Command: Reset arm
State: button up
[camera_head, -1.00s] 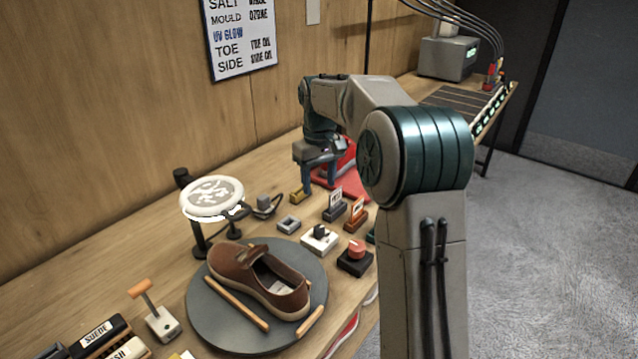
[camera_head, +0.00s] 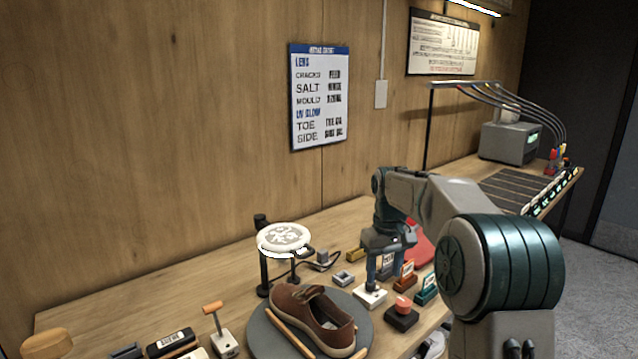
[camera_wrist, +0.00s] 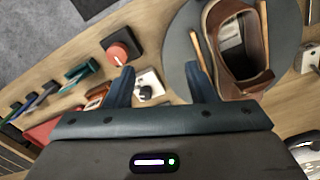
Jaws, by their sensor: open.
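My arm reaches over the workbench with its gripper (camera_head: 379,283) pointing down. The gripper is open and empty, its two blue fingers apart. In the head view the fingertips are by a white box with a dark knob (camera_head: 370,297). In the wrist view the fingers (camera_wrist: 162,88) stand either side of that white box, which shows between them; contact cannot be told. A brown shoe (camera_head: 303,312) lies on a round dark turntable (camera_head: 262,337), left of my gripper in the head view and to the right in the wrist view.
A red-knobbed box (camera_head: 402,314) stands close to my gripper; it also shows in the wrist view (camera_wrist: 119,52). A white disc on a stand (camera_head: 284,238) rises behind the shoe. An orange-handled lever (camera_head: 221,330) stands at left. A grey machine (camera_head: 509,142) is at the far right.

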jog(key=s+r+m+t, duration=0.2)
jog(key=s, duration=1.5)
jog(key=s+f+m, duration=0.1)
jog(key=s+f, duration=0.1)
jog(key=s, duration=0.5)
jog(key=s+f+m, duration=0.1)
jog(key=s+f, duration=0.2)
jog(key=s, duration=0.5)
jog(key=shift+t, duration=0.4)
